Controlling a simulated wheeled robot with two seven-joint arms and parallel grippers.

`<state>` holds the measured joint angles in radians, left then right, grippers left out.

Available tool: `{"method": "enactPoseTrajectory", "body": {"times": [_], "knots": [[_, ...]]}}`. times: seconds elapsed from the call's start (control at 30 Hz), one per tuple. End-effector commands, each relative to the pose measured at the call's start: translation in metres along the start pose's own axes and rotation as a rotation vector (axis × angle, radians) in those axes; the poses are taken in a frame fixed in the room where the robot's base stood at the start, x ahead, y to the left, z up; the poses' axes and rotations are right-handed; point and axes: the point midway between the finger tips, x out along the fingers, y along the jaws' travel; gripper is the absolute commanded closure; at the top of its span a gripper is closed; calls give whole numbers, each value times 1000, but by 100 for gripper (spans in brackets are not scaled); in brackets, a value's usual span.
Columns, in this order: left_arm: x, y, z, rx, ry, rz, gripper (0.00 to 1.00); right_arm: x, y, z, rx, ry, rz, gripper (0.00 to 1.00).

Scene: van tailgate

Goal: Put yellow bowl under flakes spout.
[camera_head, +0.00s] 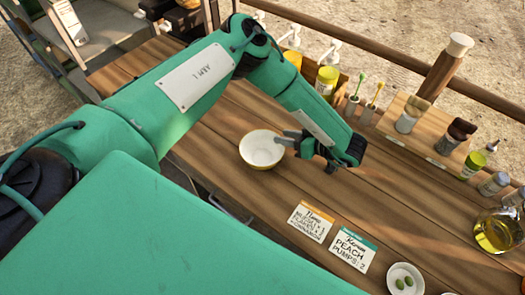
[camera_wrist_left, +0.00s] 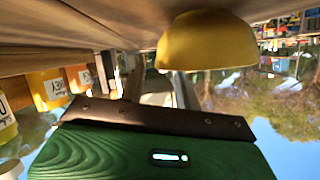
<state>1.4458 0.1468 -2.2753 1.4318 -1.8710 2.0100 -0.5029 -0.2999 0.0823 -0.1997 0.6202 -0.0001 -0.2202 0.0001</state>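The yellow bowl (camera_head: 262,150), white inside, stands upright on the wooden counter in the head view. In the left wrist view its yellow outside (camera_wrist_left: 205,42) fills the upper middle, upside down. My left gripper (camera_head: 288,139) is at the bowl's right rim. In the left wrist view its two fingers (camera_wrist_left: 160,88) are spread apart, one close to the rim; I cannot tell whether it touches. White spouts (camera_head: 333,52) stand along the counter's back edge, with yellow containers by them; I cannot read which one is for flakes. My right gripper is not in view.
Two order cards (camera_head: 311,222) and a small plate with green items (camera_head: 404,280) lie at the front. A glass jug (camera_head: 495,232) stands far right. Counter left of the bowl is clear.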

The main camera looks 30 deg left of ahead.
Motion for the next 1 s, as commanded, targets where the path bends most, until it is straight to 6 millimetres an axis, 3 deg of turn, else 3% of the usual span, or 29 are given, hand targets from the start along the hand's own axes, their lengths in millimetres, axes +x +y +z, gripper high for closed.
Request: {"method": "enactPoseTrajectory", "body": {"times": [0.1,0.23,0.53,0.57,0.73,1.0], "knots": [[19,-1,-4,1,-2,-7,67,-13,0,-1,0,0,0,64],[34,0,-2,1,-2,-4,67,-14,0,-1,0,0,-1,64],[40,2,-2,0,0,0,67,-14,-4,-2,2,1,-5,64],[40,2,-2,0,0,0,69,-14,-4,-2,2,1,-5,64],[39,2,-2,0,0,-1,100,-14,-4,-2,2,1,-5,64],[39,1,-2,0,0,-1,100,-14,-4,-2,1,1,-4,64]]}}
